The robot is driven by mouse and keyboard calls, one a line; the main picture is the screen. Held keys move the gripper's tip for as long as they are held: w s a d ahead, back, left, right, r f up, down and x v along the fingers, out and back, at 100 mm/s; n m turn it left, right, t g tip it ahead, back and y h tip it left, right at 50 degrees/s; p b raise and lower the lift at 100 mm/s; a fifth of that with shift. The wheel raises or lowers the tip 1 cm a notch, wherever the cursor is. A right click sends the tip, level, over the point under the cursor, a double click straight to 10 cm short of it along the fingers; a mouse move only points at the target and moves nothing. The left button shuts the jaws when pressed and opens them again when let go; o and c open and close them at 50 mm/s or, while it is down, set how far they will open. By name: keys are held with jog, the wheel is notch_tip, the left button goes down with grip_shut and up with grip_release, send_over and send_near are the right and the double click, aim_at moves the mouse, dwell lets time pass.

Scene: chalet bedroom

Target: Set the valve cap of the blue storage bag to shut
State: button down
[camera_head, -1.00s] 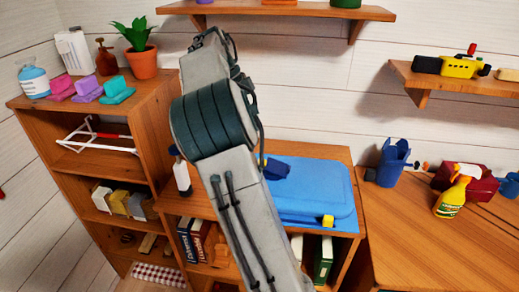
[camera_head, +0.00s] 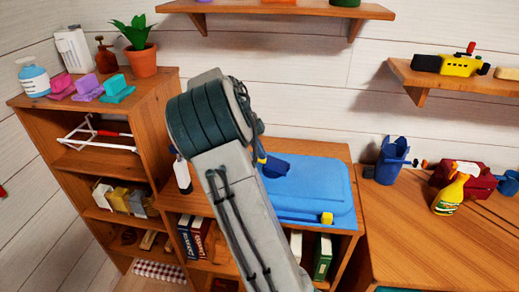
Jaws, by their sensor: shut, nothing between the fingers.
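The blue storage bag (camera_head: 313,190) lies flat on top of the low wooden shelf unit, against the wall. A darker blue flap (camera_head: 276,167) stands up at its upper left and looks like the valve cap, tilted open. A small yellow piece (camera_head: 327,218) sits at the bag's front right edge. My grey arm crosses in front of the bag's left side and hides that part. My gripper cannot be seen in this view, so its place relative to the cap cannot be told.
A taller shelf (camera_head: 35,112) is further left.

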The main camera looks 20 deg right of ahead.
dwell(0.3)
jog(key=shift+w+a+f+g+h, duration=0.2)
jog(key=shift+a+f+g+h, duration=0.15)
jog(key=shift+f+h, duration=0.2)
jog(key=shift+w+a+f+g+h, duration=0.2)
jog(key=shift+f+g+h, duration=0.2)
jog(key=shift+f, duration=0.2)
jog(key=shift+w+a+f+h+b, duration=0.1)
jog(key=shift+a+f+h+b, duration=0.15)
jog(key=shift+f+b, duration=0.55)
jog(key=shift+r, duration=0.15)
